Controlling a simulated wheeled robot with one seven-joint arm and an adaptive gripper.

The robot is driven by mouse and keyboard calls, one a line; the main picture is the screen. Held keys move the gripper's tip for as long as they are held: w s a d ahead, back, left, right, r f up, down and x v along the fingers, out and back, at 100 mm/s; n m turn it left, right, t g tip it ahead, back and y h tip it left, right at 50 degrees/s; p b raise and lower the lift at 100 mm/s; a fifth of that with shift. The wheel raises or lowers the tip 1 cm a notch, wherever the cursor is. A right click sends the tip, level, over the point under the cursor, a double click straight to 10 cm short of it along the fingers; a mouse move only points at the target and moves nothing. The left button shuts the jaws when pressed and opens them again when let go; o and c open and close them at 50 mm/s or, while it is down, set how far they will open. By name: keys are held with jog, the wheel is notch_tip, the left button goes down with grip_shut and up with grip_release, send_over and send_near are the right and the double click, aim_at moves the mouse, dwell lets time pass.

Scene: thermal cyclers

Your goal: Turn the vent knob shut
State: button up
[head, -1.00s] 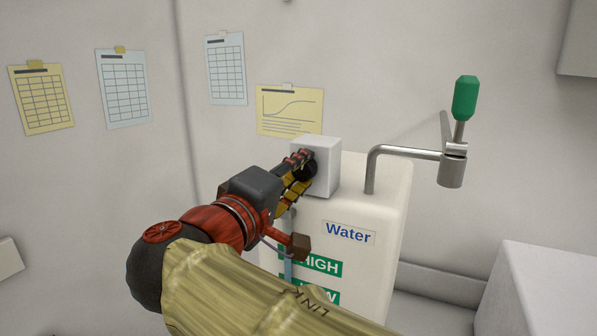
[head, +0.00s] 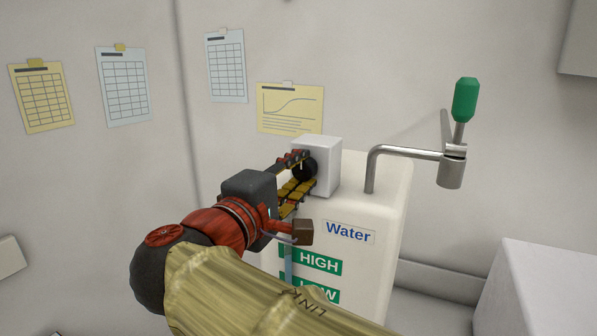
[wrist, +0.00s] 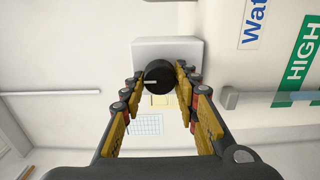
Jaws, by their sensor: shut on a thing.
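The vent knob (head: 306,168) is a round black knob on the front of a white box (head: 326,160) on top of the water tank (head: 376,225). In the wrist view the knob (wrist: 158,77) shows a white pointer line directed to the left of the picture. My gripper (head: 300,174) is shut on the knob. In the wrist view its yellow and black fingers (wrist: 159,80) lie on either side of the knob. In the head view the fingers partly cover the knob.
A bent metal pipe (head: 400,150) with a green-handled valve (head: 465,100) rises from the tank to the right. A white block (head: 550,290) stands at the lower right. Paper charts (head: 290,108) hang on the wall behind.

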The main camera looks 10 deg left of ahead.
jog(key=o, duration=1.1)
jog(key=shift+o, duration=0.3)
jog(key=v, duration=1.2)
jog(key=shift+a, duration=0.15)
